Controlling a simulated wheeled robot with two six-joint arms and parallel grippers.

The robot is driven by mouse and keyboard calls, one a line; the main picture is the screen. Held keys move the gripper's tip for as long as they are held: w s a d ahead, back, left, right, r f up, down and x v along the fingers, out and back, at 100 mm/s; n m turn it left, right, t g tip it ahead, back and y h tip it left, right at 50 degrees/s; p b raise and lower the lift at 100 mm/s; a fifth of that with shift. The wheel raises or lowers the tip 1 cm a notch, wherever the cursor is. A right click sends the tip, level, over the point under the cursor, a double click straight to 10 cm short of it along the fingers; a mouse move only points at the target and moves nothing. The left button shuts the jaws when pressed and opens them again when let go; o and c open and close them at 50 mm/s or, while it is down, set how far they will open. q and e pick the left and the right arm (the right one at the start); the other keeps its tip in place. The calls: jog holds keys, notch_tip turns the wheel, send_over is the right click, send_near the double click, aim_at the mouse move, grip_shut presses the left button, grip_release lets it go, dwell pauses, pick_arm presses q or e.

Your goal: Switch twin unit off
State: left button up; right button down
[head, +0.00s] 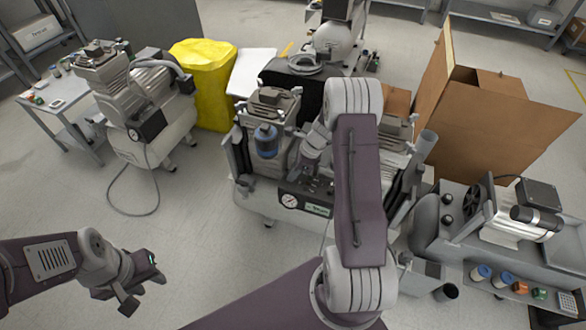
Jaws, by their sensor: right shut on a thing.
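The twin unit (262,205), a compressor with two motor heads on a pale tank, stands in the middle of the head view. Its front has a dark control panel (318,209) with a round white gauge (290,201) and a green-and-white label. My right gripper (308,182) reaches down to the top of this panel and is shut on a small part there. The gripper and arm hide that part and much of the unit's right side. My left gripper (143,288) is open and empty above the floor at lower left, well apart from the unit.
Another compressor (145,115) with a hose stands at left beside a small table (60,98). A grey bench (465,250) with a motor is at right. Floor at left front is clear.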

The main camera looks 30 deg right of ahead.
jog(key=n+p, duration=0.1)
jog(key=n+g+p, duration=0.1)
jog(key=n, duration=0.1)
jog(key=shift+w+d+r+p, duration=0.15)
jog(key=shift+r+p, duration=0.1)
jog(key=shift+p, duration=0.15)
jog(key=n, duration=0.1)
jog(key=n+g+p, duration=0.1)
jog(key=shift+w+f+n+y+p, duration=0.1)
jog(key=shift+f+n+y+p, duration=0.05)
jog(key=shift+n+y+p, duration=0.15)
jog(key=shift+w+f+n+g, duration=0.15)
jog(key=shift+n+g, duration=0.65)
jog(key=shift+n, duration=1)
jog(key=c, duration=1.5)
grip_release()
jog(key=shift+o, duration=0.2)
